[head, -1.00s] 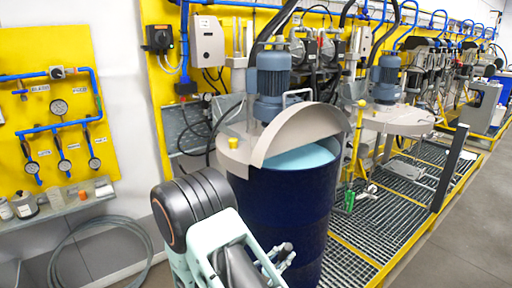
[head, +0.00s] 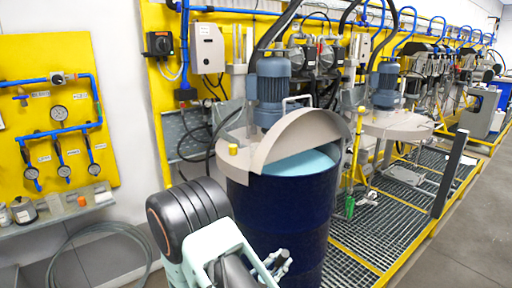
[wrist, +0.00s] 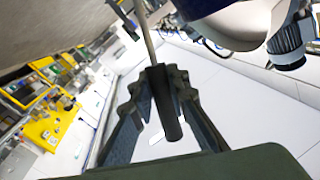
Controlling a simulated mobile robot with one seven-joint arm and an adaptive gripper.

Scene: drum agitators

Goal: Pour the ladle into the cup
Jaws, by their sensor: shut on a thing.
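My gripper (head: 277,263) is low in the head view, in front of the dark blue drum (head: 292,215). In the wrist view my gripper (wrist: 158,95) is shut on the dark handle of the ladle (wrist: 166,108). A thin rod runs from the handle toward the top of the picture. The ladle's bowl is not visible, and I cannot tell what it holds. Small containers stand on the wall shelf at the left, among them an orange-brown one (head: 81,201) and a clear one (head: 103,192). I cannot tell which of them is the cup.
The drum has a half-open beige lid (head: 310,130) with pale blue liquid showing, and a motor (head: 272,92) on top. The shelf (head: 60,216) hangs below a yellow gauge panel (head: 105,150). A hose (head: 100,232) lies coiled beneath it. Grating (head: 350,250) lies right of the drum.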

